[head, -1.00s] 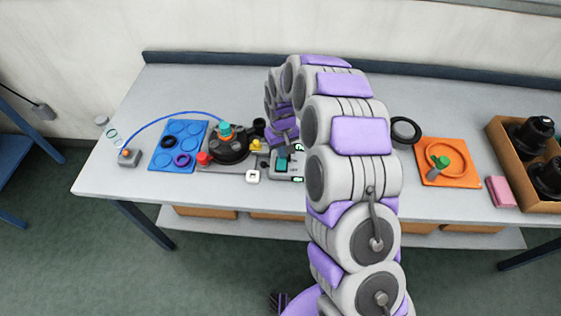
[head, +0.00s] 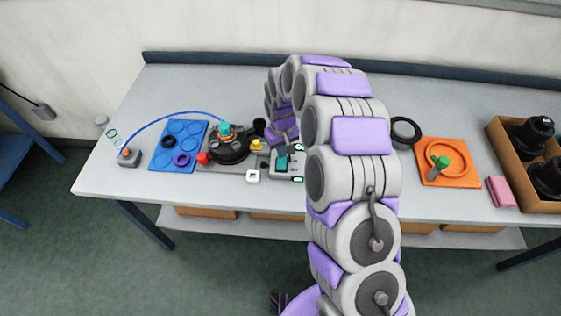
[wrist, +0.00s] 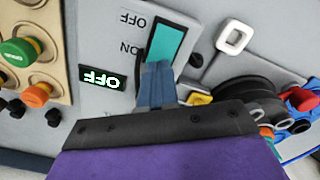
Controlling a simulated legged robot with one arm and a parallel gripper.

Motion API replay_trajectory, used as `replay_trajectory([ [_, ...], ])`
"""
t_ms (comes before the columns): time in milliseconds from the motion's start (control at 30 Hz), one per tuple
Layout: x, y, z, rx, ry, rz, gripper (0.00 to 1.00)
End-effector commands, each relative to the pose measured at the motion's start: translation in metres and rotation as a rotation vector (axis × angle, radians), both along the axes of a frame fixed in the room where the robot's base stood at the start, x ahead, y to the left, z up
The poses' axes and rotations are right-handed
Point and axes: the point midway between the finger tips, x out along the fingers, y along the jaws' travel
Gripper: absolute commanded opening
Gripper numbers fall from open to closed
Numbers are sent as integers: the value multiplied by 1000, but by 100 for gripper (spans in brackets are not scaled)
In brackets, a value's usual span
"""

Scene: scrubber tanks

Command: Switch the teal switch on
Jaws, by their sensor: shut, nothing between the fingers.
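The teal switch (wrist: 165,44) is a rocker on a grey panel box, with the printed words ON and OFF beside it in the wrist view. In the head view the teal switch (head: 282,162) shows in front of my arm's end. A small display (wrist: 102,78) next to it reads OFF in lit letters. My gripper (wrist: 157,68) is shut and empty, its blue fingertips at the near end of the teal rocker, overlapping it in the picture. I cannot tell whether they touch. The fingers hide the rocker's lower end.
A beige panel with a green knob (wrist: 18,52) and an orange knob (wrist: 37,94) lies left of the switch in the wrist view. A black round device (head: 229,150) and a blue tray (head: 178,146) sit left of my arm, an orange tray (head: 432,180) right.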

Motion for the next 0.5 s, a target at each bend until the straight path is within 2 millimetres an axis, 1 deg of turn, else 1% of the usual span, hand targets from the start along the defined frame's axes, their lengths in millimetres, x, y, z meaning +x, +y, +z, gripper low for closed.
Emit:
replay_trajectory([
  [500, 0, 0, -6, 0, 1, 0, 0],
])
